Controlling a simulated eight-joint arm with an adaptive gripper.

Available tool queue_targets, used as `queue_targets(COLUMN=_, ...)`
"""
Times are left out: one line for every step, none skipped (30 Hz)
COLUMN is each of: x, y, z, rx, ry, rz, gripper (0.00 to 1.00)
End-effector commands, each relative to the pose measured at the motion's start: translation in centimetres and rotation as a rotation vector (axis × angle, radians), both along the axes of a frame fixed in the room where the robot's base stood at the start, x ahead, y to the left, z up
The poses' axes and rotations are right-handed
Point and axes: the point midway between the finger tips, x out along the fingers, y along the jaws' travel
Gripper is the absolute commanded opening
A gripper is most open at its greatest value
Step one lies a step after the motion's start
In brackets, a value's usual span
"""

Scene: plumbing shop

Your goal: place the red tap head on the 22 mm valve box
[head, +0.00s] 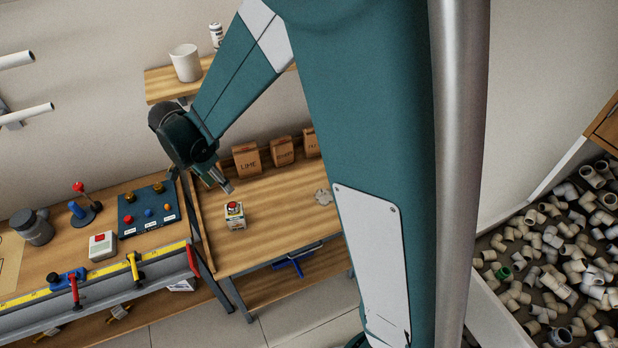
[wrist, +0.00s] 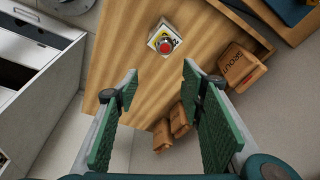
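The red tap head (head: 235,206) sits on top of a small white box with a yellow label (head: 235,222), which I take for the 22 mm valve box, on the wooden bench. My gripper (head: 226,188) is above and a little behind the box in the head view. In the wrist view my gripper (wrist: 159,83) has its two green-padded fingers wide apart, with nothing between them. It is clear of the tap head and box.
Several brown paper bags (head: 246,160) stand along the back of the bench. The wood (head: 275,225) right of the valve box is clear.

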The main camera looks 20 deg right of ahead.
Motion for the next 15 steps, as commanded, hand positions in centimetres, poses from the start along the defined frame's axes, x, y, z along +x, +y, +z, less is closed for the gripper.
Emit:
queue_targets(x=-0.4, y=-0.6, z=0.8, rx=0.005, ry=-0.003, rz=0.018, gripper=0.4)
queue_targets(x=-0.6, y=-0.9, z=1.3, rx=0.008, ry=-0.004, rz=0.032, gripper=0.4)
queue_targets(x=-0.8, y=-1.4, z=1.9, rx=0.013, ry=-0.006, rz=0.05, gripper=0.4)
queue_targets(x=-1.1, y=-1.7, z=2.4, rx=0.015, ry=-0.007, rz=0.065, gripper=0.4)
queue_targets(x=-1.3, y=-2.1, z=2.9, rx=0.019, ry=-0.01, rz=0.081, gripper=0.4)
queue_targets(x=-1.6, y=-2.6, z=3.5, rx=0.023, ry=-0.013, rz=0.101, gripper=0.4)
queue_targets(x=-1.8, y=-2.9, z=4.0, rx=0.024, ry=-0.014, rz=0.117, gripper=0.4)
queue_targets(x=-2.0, y=-3.2, z=4.4, rx=0.027, ry=-0.016, rz=0.132, gripper=0.4)
queue_targets(x=-2.3, y=-3.7, z=5.0, rx=0.03, ry=-0.021, rz=0.152, gripper=0.4)
queue_targets(x=-2.6, y=-4.1, z=5.5, rx=0.032, ry=-0.023, rz=0.167, gripper=0.4)
queue_targets(x=-2.9, y=-4.4, z=5.9, rx=0.034, ry=-0.025, rz=0.182, gripper=0.4)
queue_targets(x=-3.2, y=-4.8, z=6.5, rx=0.037, ry=-0.029, rz=0.202, gripper=0.4)
queue_targets(x=-3.5, y=-5.1, z=6.9, rx=0.04, ry=-0.032, rz=0.218, gripper=0.4)
queue_targets(x=-3.7, y=-5.4, z=7.3, rx=0.041, ry=-0.035, rz=0.233, gripper=0.4)
queue_targets(x=-4.1, y=-5.9, z=7.8, rx=0.043, ry=-0.039, rz=0.252, gripper=0.4)
